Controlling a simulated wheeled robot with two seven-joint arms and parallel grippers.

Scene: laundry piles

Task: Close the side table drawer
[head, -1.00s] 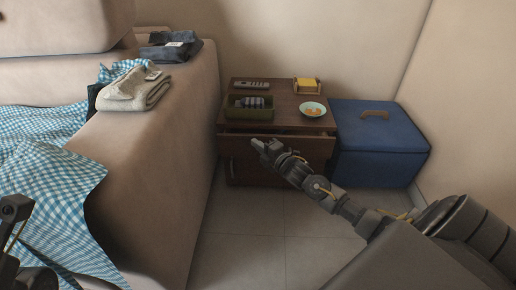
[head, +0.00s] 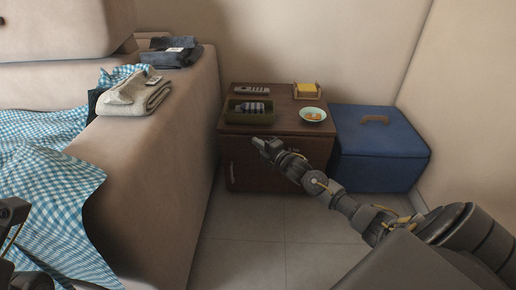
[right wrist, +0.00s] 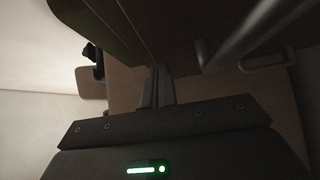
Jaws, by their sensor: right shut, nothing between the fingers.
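The brown wooden side table (head: 290,112) stands against the back wall. Its drawer front (head: 300,146) looks flush, or nearly flush, under the tabletop; no clear gap shows. My right gripper (head: 258,143) is shut and empty, with its tips at the upper front of the table; whether they touch it I cannot tell. In the right wrist view the shut fingers (right wrist: 155,88) point at the brown wood, with a bar handle (right wrist: 268,64) to their right. My left gripper (head: 12,214) shows only partly at the left edge, and its jaw state is unclear.
On the tabletop are a remote (head: 251,90), a green tray (head: 236,116), a yellow block in a holder (head: 307,91) and a bowl (head: 313,115). A blue box (head: 380,155) stands right of the table. A beige sofa (head: 165,160) with cloths is left. Floor in front is clear.

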